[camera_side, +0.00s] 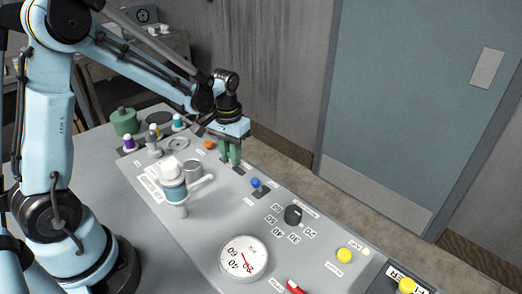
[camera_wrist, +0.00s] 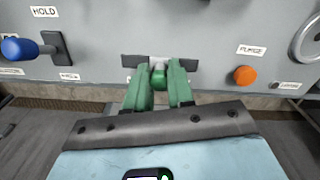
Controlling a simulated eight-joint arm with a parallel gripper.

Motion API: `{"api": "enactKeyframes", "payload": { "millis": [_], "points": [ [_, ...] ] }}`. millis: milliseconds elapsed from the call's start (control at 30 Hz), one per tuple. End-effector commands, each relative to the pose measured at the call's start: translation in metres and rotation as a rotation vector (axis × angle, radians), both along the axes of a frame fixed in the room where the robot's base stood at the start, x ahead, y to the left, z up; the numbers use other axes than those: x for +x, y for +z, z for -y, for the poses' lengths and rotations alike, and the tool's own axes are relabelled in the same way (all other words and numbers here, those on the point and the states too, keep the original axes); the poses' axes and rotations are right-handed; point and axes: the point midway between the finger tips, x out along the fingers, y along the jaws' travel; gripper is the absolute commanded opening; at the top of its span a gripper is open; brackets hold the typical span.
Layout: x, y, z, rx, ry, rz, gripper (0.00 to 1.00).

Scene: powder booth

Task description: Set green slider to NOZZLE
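The green slider (camera_wrist: 158,76) shows in the wrist view as a small green knob on a dark slot (camera_wrist: 189,64) in the grey panel. It sits near the middle of the slot. My gripper (camera_wrist: 160,80) has green fingers, one on each side of the knob, and the knob fills the gap between them. In the side view, my gripper (camera_side: 230,155) points down at the panel with its fingers close together, and they hide the slider there. I cannot read a NOZZLE label in either view.
A blue-knobbed lever (camera_wrist: 18,48) by HOLD stands to the left in the wrist view, and an orange button (camera_wrist: 244,75) by PURGE to the right. In the side view, a pale blue-and-white valve (camera_side: 173,180), a black dial (camera_side: 293,214) and a gauge (camera_side: 243,259) stand nearby.

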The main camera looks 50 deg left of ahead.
Motion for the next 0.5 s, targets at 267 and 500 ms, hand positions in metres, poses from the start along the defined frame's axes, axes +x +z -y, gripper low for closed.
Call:
{"api": "enactKeyframes", "payload": {
  "millis": [267,500],
  "points": [
    [0.000,0.000,0.000,0.000,0.000,0.000,0.00],
    [0.001,0.000,-0.016,0.000,0.004,0.000,0.00]
  ]
}}
